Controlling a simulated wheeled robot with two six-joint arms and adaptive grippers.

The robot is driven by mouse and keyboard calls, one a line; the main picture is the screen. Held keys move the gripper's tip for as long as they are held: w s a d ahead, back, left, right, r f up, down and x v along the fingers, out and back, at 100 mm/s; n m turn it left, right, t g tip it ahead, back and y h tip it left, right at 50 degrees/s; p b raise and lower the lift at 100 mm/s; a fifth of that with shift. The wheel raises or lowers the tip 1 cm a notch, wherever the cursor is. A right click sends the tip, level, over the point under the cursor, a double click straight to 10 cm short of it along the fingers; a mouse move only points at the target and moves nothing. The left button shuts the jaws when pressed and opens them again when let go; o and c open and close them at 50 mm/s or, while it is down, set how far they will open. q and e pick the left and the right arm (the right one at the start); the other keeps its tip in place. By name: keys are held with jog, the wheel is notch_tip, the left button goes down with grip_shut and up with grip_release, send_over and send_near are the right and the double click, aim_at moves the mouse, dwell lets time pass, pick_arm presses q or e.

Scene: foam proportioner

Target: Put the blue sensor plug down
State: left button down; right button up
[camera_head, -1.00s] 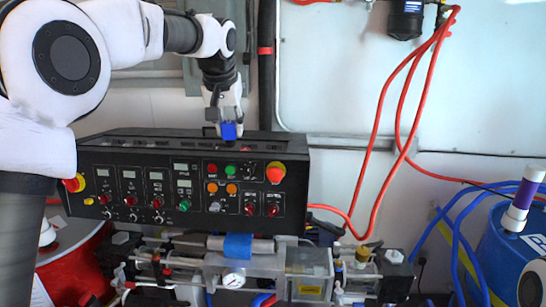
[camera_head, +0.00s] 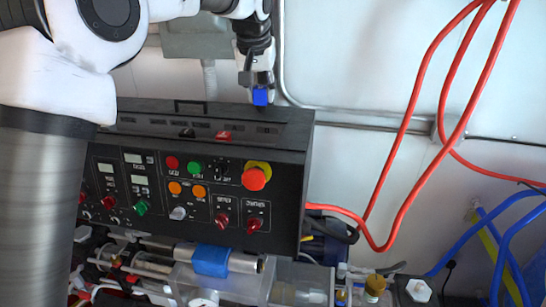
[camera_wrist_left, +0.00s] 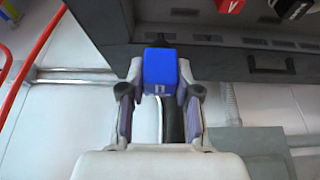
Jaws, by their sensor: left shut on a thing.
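The blue sensor plug (camera_head: 261,97) is a small blue block at the tip of my left gripper (camera_head: 262,84). It hangs just above the back right part of the black control box's top in the head view. In the left wrist view the plug (camera_wrist_left: 160,71) sits between the two fingers of my left gripper (camera_wrist_left: 160,100), which are shut on it. A dark stub shows at its far end and a dark cable-like part behind it. I cannot tell whether the plug touches the box. My right gripper is not in view.
The black control box (camera_head: 290,183) carries buttons, knobs and a red emergency stop (camera_head: 255,178) on its front. Red hoses (camera_head: 412,110) hang at the right along the white wall. Pipes and a blue-wrapped cylinder (camera_head: 211,261) lie below the box.

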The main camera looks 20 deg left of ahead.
pick_arm(q)
jog(key=f, duration=0.3)
jog(key=s+f, duration=0.1)
jog(key=f, duration=0.3)
jog(key=f+p, duration=0.1)
jog(key=f, duration=0.3)
jog(key=shift+s+f, duration=0.15)
jog(key=shift+f, duration=0.1)
jog(key=shift+s, duration=0.2)
jog(key=c, duration=1.1)
grip_release()
jog(key=shift+w+f, duration=0.1)
jog(key=shift+w, duration=0.05)
jog(key=shift+o, duration=1.4)
jog(key=shift+w, duration=0.2)
jog(key=shift+s+r, duration=0.25)
jog(key=b+v, duration=0.2)
jog(key=v, duration=0.9)
jog(key=shift+s+r, duration=0.2)
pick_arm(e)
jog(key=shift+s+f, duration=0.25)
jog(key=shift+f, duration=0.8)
